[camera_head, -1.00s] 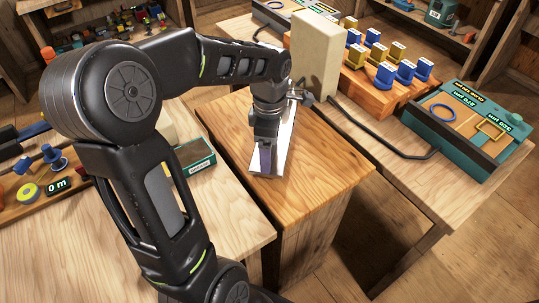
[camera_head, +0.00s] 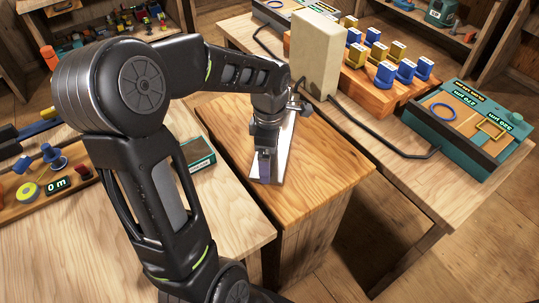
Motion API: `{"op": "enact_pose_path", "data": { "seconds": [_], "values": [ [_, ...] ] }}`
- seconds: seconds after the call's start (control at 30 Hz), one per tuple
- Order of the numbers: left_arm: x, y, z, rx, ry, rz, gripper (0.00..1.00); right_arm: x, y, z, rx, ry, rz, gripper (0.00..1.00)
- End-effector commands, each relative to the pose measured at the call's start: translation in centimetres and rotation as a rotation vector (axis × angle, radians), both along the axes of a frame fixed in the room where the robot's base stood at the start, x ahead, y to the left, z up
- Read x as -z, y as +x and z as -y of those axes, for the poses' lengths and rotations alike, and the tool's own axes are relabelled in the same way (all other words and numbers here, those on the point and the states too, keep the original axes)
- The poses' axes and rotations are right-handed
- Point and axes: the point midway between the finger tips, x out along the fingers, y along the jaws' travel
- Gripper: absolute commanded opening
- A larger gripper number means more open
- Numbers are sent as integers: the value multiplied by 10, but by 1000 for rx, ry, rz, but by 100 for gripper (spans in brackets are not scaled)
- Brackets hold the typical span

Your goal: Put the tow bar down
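The silver bar, which I take to be the tow bar (camera_head: 285,150), is long and pale and lies along the top of a wooden cabinet (camera_head: 320,190). Its near end is low over the cabinet top; I cannot tell whether all of it touches. My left gripper (camera_head: 265,170) points down at the near part of the bar. The fingers look closed on the bar, but the wrist hides much of the grip and the bar's middle. My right gripper is not in view.
A tall beige block (camera_head: 316,55) stands just behind the cabinet. A green-labelled box (camera_head: 198,156) is on the left bench. A teal case (camera_head: 470,125) and a rack of blue and yellow pieces (camera_head: 375,90) stand on the right table. The cabinet's right side is clear.

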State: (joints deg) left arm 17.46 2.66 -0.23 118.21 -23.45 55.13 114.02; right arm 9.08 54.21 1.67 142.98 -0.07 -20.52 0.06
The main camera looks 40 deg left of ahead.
Motion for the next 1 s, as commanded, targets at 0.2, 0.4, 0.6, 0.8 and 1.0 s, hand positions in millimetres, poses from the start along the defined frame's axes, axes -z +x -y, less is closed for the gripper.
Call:
{"op": "enact_pose_path", "data": {
  "seconds": [0.2, 0.4, 0.6, 0.8, 1.0],
  "values": [
    [-5, 0, 0, 0, 0, 1, 100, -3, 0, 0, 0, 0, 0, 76],
    [-31, 1, 0, -1, 2, 5, 100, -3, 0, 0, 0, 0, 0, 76],
    [-73, 1, 0, 0, 2, 5, 100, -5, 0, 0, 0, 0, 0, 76],
    [-109, 1, 0, 0, 0, 4, 100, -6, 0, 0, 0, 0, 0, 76],
    [-123, 0, 0, 0, 0, 0, 100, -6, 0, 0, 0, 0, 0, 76]
  ]
}}
